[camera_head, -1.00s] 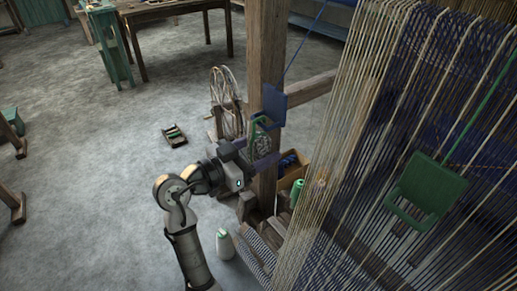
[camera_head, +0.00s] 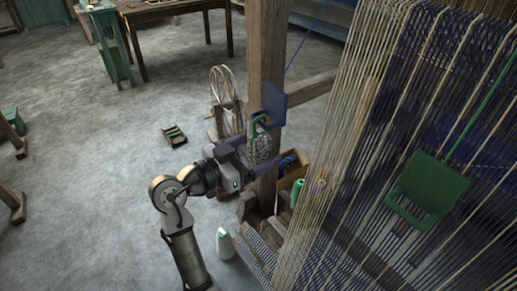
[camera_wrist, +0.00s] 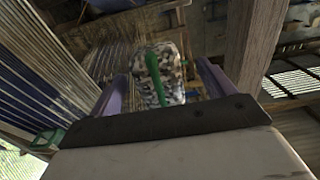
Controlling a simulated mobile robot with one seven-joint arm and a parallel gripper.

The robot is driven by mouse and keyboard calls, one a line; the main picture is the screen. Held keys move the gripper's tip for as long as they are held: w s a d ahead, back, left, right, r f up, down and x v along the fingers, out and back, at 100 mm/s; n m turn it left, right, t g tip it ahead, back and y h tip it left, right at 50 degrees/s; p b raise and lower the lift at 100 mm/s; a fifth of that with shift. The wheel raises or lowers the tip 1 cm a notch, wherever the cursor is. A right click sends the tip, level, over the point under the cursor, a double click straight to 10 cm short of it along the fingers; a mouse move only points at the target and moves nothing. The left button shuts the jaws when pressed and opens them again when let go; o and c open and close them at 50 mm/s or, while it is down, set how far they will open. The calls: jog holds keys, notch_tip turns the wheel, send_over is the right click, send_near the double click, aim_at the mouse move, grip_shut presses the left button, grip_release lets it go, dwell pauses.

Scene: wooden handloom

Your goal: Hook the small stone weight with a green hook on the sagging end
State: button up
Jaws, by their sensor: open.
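The speckled grey stone weight (camera_head: 263,147) with its green hook (camera_head: 257,126) is upright beside the wooden post. The hook overlaps the lower left edge of a blue plate (camera_head: 274,102) that hangs on a blue cord; whether it is caught there I cannot tell. In the wrist view the stone (camera_wrist: 172,74) and its green hook (camera_wrist: 153,72) show between my purple fingers. My gripper (camera_head: 262,155) is open, with its fingers around the stone and visible space on either side of it.
The post (camera_head: 265,60) stands close behind the weight. Pale and blue warp threads (camera_head: 345,140) fill the right side, with a green plate (camera_head: 428,188) hanging among them. A crate (camera_head: 290,168) and spools lie below the gripper. Open floor lies to the left.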

jog(key=b+v, duration=0.2)
jog(key=v, duration=0.6)
jog(key=shift+f, duration=0.45)
jog(key=shift+s, duration=0.1)
dwell(0.3)
